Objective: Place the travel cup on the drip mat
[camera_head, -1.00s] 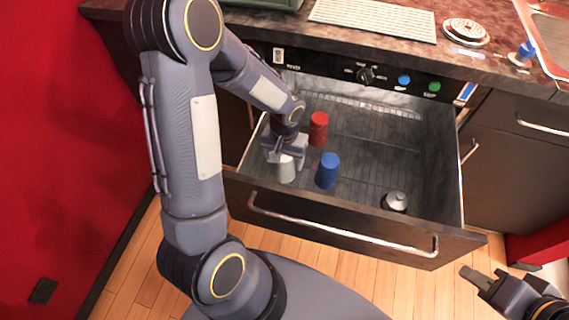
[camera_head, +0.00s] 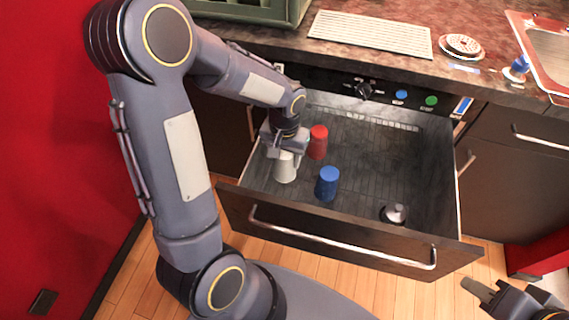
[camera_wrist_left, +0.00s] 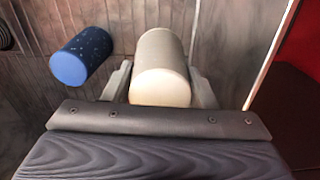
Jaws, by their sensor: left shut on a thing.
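My left gripper (camera_head: 286,152) is shut on a cream-white cup (camera_head: 285,169), seemingly the travel cup, just above the drawer floor. In the left wrist view the cup (camera_wrist_left: 161,68) sits between the two fingers, its rounded end toward the camera. The likely drip mat is a white ribbed mat (camera_head: 370,33) lying flat on the counter, above and behind the drawer. My right gripper (camera_head: 480,290) is at the lower right, outside the drawer; its fingers are too unclear to tell open from shut.
The open drawer (camera_head: 340,236) also holds a red cup (camera_head: 318,142), a blue cup (camera_head: 327,183) and a small metal-topped item (camera_head: 394,214). A round white strainer-like disc (camera_head: 461,46) and a blue-topped item (camera_head: 518,68) stand on the counter near the sink. A green box (camera_head: 250,10) is left of the mat.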

